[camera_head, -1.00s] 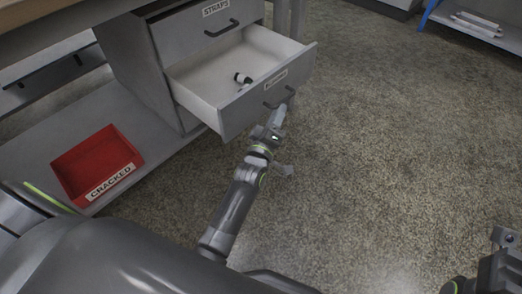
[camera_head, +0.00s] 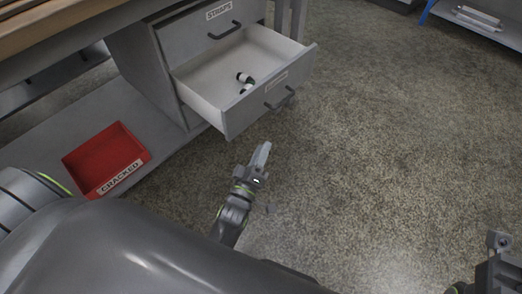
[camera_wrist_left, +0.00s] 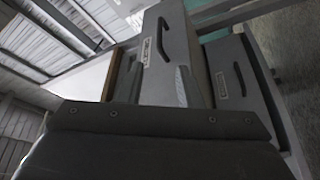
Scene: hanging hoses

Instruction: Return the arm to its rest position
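My left gripper (camera_head: 261,158) is in the middle of the head view, in front of and below the open lower drawer (camera_head: 258,108). It is apart from the drawer's handle (camera_head: 280,99) and I see nothing held in it. Its fingers look like one narrow grey piece, so I cannot tell if they are open or shut. In the left wrist view a grey finger (camera_wrist_left: 183,87) stands before the drawer fronts. My right gripper (camera_head: 499,241) is partly in view at the lower right corner; its fingers are not clear.
The lower drawer stands out with a few small dark-and-white fittings (camera_head: 245,79) inside. The drawer labelled STRAPS (camera_head: 212,34) is shut above it. A red bin (camera_head: 106,158) labelled CRACKED sits on the low shelf at left. The floor (camera_head: 390,140) to the right is clear.

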